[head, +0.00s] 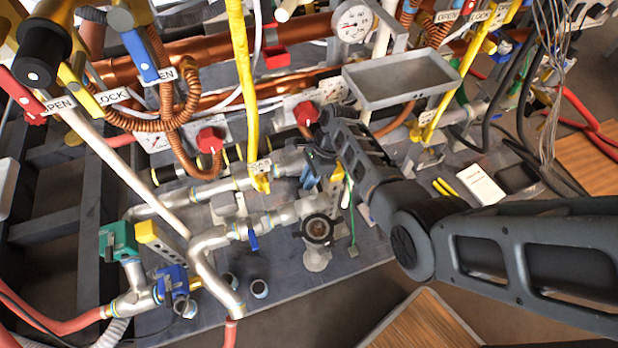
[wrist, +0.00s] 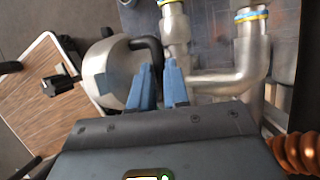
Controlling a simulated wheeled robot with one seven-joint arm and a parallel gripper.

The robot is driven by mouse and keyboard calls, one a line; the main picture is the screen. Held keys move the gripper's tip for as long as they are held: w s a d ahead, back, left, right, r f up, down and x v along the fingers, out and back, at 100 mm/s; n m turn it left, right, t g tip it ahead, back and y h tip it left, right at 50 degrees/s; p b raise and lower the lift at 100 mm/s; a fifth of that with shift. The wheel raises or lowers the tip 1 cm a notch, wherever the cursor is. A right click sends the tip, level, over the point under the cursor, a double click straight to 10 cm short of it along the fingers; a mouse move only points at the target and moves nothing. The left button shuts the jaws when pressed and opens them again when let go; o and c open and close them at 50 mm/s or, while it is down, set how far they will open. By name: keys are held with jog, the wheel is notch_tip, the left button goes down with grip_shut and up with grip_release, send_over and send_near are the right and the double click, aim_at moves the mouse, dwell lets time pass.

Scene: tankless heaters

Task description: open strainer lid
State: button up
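The strainer (head: 317,258) stands on the grey panel in the lower middle of the head view, a pale metal body with a dark round top (head: 317,230). In the wrist view a round metal body (wrist: 115,72), apparently the strainer, has a curved black piece (wrist: 150,43) at its right edge. My gripper (wrist: 159,66) has two blue fingers with a narrow gap. The black piece reaches down to the fingertips; I cannot tell whether it is held between them. In the head view the gripper is small and partly hidden by pipes and my arm.
Metal pipes (wrist: 215,82) run close to the right of the fingers in the wrist view. A yellow upright bar (head: 242,90) and a grey tray (head: 400,78) stand around my arm. A wooden-topped table (head: 425,325) lies in front of the panel.

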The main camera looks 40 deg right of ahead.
jog(key=o, duration=0.5)
jog(key=shift+c, duration=0.2)
jog(key=p+v, duration=0.2)
jog(key=v, duration=0.5)
jog(key=shift+r, duration=0.4)
jog(key=shift+d, duration=0.15)
